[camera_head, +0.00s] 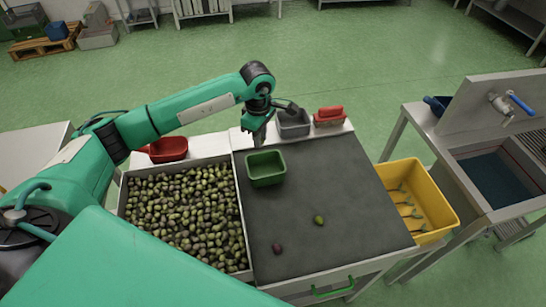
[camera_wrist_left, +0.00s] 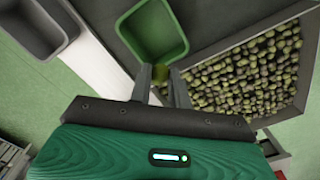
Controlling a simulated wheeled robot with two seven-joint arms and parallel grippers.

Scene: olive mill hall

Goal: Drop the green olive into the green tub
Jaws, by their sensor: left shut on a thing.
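My left gripper (camera_head: 259,138) hangs over the dark work surface, just behind the green tub (camera_head: 268,183) in the head view. In the left wrist view the gripper (camera_wrist_left: 163,82) is shut on a green olive (camera_wrist_left: 161,72), held between its fingertips. The green tub (camera_wrist_left: 150,38) lies just past the fingertips there, and its visible inside looks empty. The held olive is hidden in the head view. Another greenish olive (camera_head: 319,220) and a dark purple olive (camera_head: 278,248) lie loose on the surface. My right gripper is not in view.
A large bin of mixed olives (camera_head: 185,210) stands left of the dark surface (camera_head: 345,185). A red tub (camera_head: 168,150), grey tub (camera_head: 293,124) and red-handled brush (camera_head: 329,116) sit along the back. A yellow crate (camera_head: 440,232) is at right, beside a sink (camera_head: 500,180).

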